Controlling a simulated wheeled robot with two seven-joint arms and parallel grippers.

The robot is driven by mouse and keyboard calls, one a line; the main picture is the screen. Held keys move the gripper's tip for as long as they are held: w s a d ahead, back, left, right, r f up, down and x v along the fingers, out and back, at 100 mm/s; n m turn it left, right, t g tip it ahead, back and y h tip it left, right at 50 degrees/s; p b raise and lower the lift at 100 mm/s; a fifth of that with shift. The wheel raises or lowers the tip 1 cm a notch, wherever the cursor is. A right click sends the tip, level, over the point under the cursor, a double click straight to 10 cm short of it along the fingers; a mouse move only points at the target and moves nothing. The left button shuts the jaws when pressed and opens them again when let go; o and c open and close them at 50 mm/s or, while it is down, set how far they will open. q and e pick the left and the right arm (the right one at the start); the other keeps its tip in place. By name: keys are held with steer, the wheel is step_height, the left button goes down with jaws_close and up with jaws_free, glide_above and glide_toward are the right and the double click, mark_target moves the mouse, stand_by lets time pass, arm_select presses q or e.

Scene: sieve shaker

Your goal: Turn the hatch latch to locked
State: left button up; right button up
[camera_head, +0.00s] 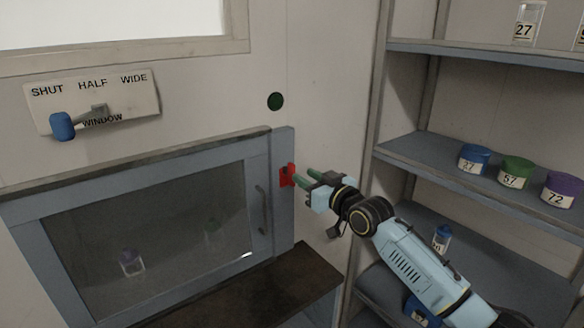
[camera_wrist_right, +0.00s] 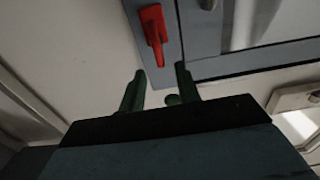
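The red hatch latch (camera_head: 287,175) is on the right frame of the grey-blue hatch (camera_head: 284,222), beside its handle (camera_head: 262,210). In the right wrist view the latch (camera_wrist_right: 153,30) is a red lever lying lengthwise along the frame strip. My right gripper (camera_head: 304,176) reaches in from the right, its green fingertips close to the latch. In the right wrist view its fingers (camera_wrist_right: 159,82) are spread with nothing between them, and the latch lies just beyond the tips. Whether a fingertip touches it I cannot tell. My left gripper is not in view.
The hatch window shows a purple-capped jar (camera_head: 131,262) inside. A window lever (camera_head: 62,126) on a SHUT/HALF/WIDE plate is up left. Shelves (camera_head: 480,165) with numbered jars stand at right. A brown ledge (camera_head: 285,290) lies below the hatch. A green disc (camera_head: 275,101) is above it.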

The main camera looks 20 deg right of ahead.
mark_target(295, 170)
steer(key=shift+x, duration=3.4)
jaws_close()
